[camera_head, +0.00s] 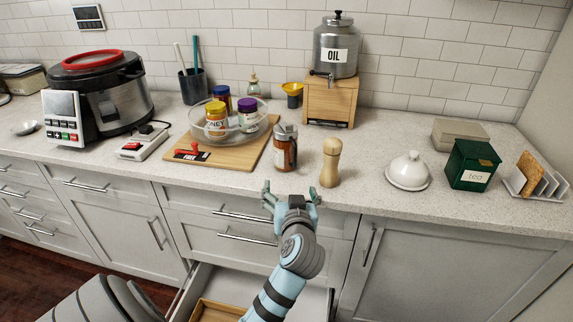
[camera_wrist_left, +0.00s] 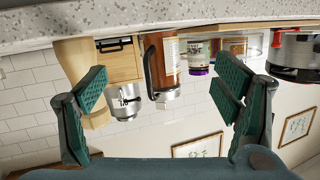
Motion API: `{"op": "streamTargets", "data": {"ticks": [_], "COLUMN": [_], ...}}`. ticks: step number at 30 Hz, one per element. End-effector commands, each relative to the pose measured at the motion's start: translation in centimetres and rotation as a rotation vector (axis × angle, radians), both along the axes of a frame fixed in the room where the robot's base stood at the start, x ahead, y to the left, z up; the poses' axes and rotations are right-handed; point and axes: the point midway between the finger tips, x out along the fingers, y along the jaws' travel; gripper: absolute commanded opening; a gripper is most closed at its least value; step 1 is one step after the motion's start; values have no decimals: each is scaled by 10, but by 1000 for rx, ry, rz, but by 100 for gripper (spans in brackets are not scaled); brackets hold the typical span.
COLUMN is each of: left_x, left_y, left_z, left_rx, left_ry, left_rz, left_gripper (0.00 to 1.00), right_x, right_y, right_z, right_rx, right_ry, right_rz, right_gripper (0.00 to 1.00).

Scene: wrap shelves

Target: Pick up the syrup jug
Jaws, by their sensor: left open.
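The syrup jug (camera_head: 285,153), a brown jug with a silver lid and a handle, stands upright near the counter's front edge. It also shows upside down between my fingers in the left wrist view (camera_wrist_left: 168,62). My left gripper (camera_head: 291,194) is open and empty, in front of the counter edge and just short of the jug. It does not touch the jug. My right gripper is not in view.
A wooden pepper mill (camera_head: 330,163) stands close to the right of the jug. A wooden board (camera_head: 255,151) with a glass bowl (camera_head: 229,130) of jars lies to its left. An oil dispenser (camera_head: 336,45) stands behind. A drawer (camera_head: 203,285) is open below.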

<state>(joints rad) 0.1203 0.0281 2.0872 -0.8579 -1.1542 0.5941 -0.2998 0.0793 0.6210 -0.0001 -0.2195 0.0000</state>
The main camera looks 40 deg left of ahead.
Motion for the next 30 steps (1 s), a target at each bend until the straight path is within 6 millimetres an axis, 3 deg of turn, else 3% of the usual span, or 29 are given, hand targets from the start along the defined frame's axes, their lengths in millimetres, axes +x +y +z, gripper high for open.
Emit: {"op": "streamTargets", "data": {"ticks": [1, 3, 6, 13, 24, 30], "left_x": [13, 26, 39, 77, 114, 122], "left_y": [3, 7, 17, 63, 112, 121], "left_z": [27, 58, 78, 78, 74, 73], "left_rx": [30, 69, 99, 100, 96, 94], "left_ry": [-80, -172, -229, -227, -226, -226], "left_rz": [27, 55, 70, 74, 72, 70], "left_gripper": [83, 83, 83, 83, 83, 83], "right_x": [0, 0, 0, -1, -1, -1], "right_y": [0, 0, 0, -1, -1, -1], "right_z": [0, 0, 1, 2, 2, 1], "right_rx": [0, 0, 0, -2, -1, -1], "right_ry": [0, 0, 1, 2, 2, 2], "right_rz": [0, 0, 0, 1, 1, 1], "right_gripper": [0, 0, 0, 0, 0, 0]}}
